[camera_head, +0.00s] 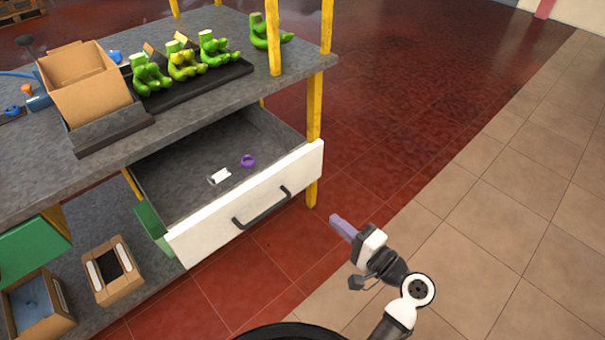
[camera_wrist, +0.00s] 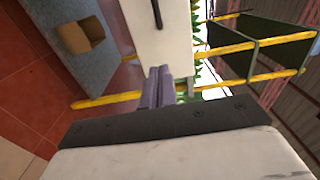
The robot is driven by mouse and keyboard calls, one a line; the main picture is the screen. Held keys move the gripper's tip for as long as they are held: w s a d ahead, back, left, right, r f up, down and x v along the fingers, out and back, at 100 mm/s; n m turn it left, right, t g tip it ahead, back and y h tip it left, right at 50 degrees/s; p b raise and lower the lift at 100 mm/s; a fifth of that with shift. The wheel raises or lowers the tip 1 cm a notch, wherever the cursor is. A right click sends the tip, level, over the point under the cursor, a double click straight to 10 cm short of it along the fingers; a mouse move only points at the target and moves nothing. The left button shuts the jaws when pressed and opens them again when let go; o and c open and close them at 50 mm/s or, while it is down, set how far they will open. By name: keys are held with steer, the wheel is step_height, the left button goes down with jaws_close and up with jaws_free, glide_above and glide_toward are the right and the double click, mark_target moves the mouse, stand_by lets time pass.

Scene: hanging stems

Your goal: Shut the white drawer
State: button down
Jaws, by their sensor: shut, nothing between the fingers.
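The white drawer (camera_head: 206,232) is pulled out from under the grey worktop, and its inside shows from above. Its dark bar handle (camera_head: 262,207) is on the front panel. A small white piece (camera_head: 219,176) and a purple ring-shaped piece (camera_head: 248,160) lie in it. My gripper (camera_head: 343,227) is shut and empty, to the right of the drawer front and apart from the handle in the head view. In the wrist view the closed purple-grey fingers (camera_wrist: 158,84) point at the white drawer front (camera_wrist: 160,35); whether they touch it I cannot tell.
The worktop (camera_head: 210,95) holds a cardboard box (camera_head: 85,85) and a black tray (camera_head: 200,88) of green fruit clusters. Yellow posts (camera_head: 314,120) support it. A lower shelf holds boxes (camera_head: 112,270). Red tile floor (camera_head: 400,130) to the right is clear.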

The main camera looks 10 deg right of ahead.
steer(key=p+x, duration=0.3)
steer(key=x, duration=1)
steer(key=shift+r, duration=0.15)
steer(key=shift+w+a, duration=0.3)
steer(key=shift+w, duration=0.05)
steer(key=b, duration=0.5)
glide_toward(244, 152)
steer(key=w+a+r, duration=0.1)
steer(key=w, duration=0.1)
steer(key=w+a+r, duration=0.3)
steer(key=w+a, duration=0.1)
steer(key=shift+w+r, duration=0.25)
steer(key=shift+w, duration=0.15)
steer(key=shift+w+a, duration=0.4)
steer(key=shift+w, duration=0.15)
steer(key=shift+w+r, duration=0.15)
steer(key=shift+r, duration=0.25)
